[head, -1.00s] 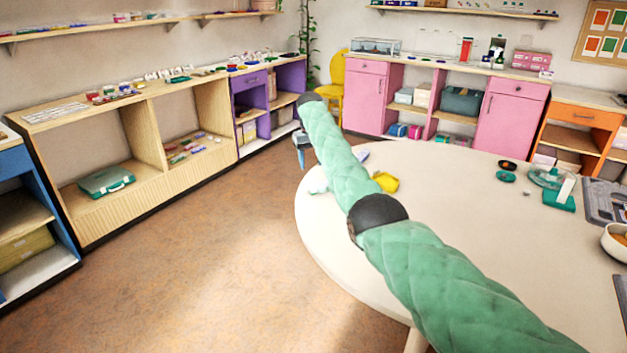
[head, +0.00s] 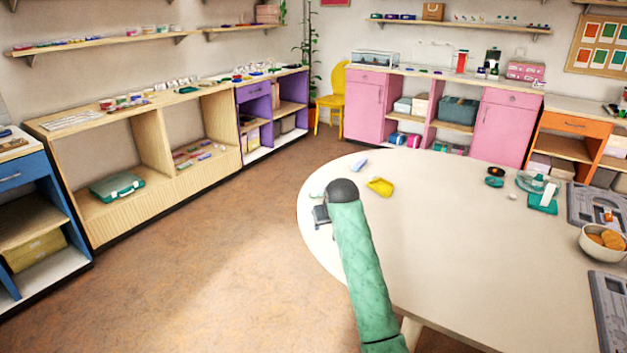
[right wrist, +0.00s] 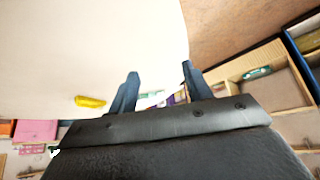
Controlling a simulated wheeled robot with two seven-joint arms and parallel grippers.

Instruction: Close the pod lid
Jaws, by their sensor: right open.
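A small round teal piece (head: 494,182) lies on the far right part of the table, with a dark disc (head: 495,171) standing just behind it. Together they look like the open pod and its lid, but they are too small to be sure. My right gripper (head: 320,216) is at the table's left edge, far to the left of them. In the right wrist view its two fingers (right wrist: 160,90) stand apart with nothing between them. The pod does not show clearly in that view. My left gripper is out of view.
The round cream table (head: 450,250) is mostly bare in the middle. A yellow piece (head: 380,187) and a pale blue piece (head: 359,164) lie near my right wrist. A clear-and-teal container (head: 540,203), grey boards (head: 610,290) and a white bowl (head: 590,246) stand at the right.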

